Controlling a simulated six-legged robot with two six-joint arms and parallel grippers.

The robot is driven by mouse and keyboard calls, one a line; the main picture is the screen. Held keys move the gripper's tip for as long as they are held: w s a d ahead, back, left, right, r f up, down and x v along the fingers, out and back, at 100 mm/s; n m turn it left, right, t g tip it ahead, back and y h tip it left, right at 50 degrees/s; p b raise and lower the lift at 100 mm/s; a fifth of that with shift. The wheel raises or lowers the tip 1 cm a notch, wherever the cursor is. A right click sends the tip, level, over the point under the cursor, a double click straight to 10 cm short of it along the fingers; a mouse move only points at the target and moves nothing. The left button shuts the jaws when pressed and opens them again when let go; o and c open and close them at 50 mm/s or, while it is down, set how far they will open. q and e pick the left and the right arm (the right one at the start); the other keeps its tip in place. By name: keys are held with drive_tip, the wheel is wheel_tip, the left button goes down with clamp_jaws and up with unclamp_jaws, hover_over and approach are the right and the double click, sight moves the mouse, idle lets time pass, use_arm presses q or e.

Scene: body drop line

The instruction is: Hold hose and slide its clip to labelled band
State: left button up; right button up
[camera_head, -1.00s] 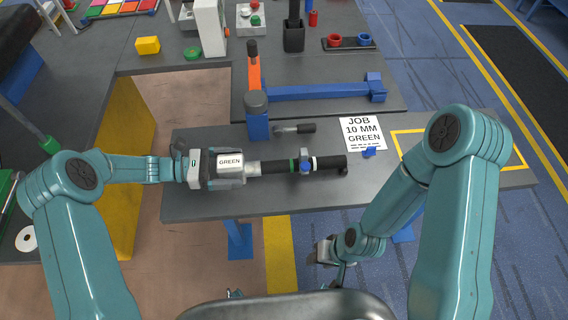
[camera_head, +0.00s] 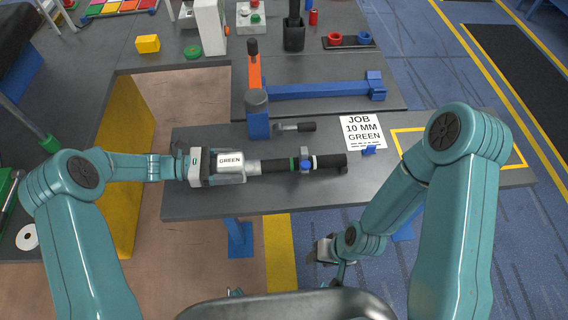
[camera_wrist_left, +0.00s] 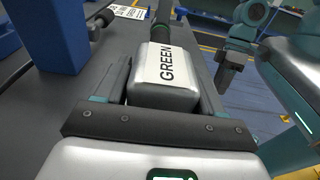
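The black hose (camera_head: 331,161) lies left to right above the near table, with a silver collar and a pale end block labelled GREEN (camera_head: 230,160) at its left end. A green band (camera_head: 292,164) and a white band (camera_head: 315,162) ring the hose.
A blue post (camera_head: 257,122) with an orange upright stands behind the hose. A grey-and-black tool (camera_head: 296,127) lies beside it. A card reading JOB 10 MM GREEN (camera_head: 362,132) stands behind right.

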use_arm(q)
drive_tip(key=c, duration=0.8)
drive_tip(key=shift+f+b, duration=0.15)
drive_tip(key=shift+b, duration=0.15)
drive_tip(key=shift+s+f, duration=0.15)
drive_tip(key=shift+f, duration=0.1)
idle(0.6)
